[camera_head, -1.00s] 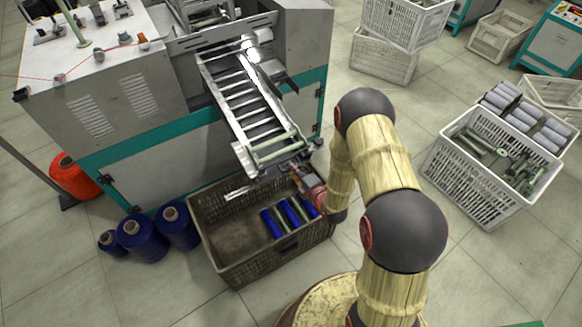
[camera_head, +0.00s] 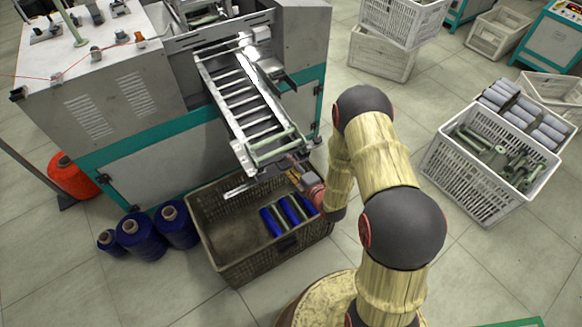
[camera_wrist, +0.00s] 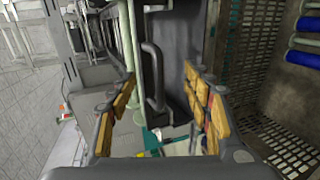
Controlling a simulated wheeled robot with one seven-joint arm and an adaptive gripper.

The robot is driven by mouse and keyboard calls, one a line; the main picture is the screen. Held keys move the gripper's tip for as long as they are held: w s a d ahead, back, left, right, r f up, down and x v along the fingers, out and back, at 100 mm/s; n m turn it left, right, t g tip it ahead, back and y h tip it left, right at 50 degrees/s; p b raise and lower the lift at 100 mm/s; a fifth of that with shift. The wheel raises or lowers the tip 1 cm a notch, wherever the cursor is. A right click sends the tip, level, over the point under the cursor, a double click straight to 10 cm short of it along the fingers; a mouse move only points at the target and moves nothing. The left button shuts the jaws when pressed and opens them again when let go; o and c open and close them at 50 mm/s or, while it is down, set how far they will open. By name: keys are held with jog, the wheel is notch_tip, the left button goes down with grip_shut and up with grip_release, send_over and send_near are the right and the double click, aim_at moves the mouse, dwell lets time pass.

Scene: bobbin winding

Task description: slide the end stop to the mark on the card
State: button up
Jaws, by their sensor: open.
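The sloping metal chute (camera_head: 250,108) comes down from the machine, with a pale green rod (camera_head: 273,147) lying across its low end. The end stop is hard to make out; the grey part with a bent bar (camera_wrist: 153,75) in the wrist view may belong to it. My gripper (camera_head: 287,170) is beside the low end of the chute, above the crate. In the wrist view its wood-coloured fingers (camera_wrist: 160,92) are spread on both sides of the bent bar, with gaps showing. I cannot make out the card's mark; a pale strip (camera_head: 247,187) below the chute may be the card.
A brown crate (camera_head: 215,262) holding blue and green bobbins stands below the chute. Blue thread cones (camera_head: 141,238) stand left of it. A white crate (camera_head: 470,190) of green parts stands at right.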

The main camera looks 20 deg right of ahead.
dwell(0.3)
jog(key=p+v, duration=0.1)
jog(key=v, duration=0.7)
dwell(0.3)
dwell(0.5)
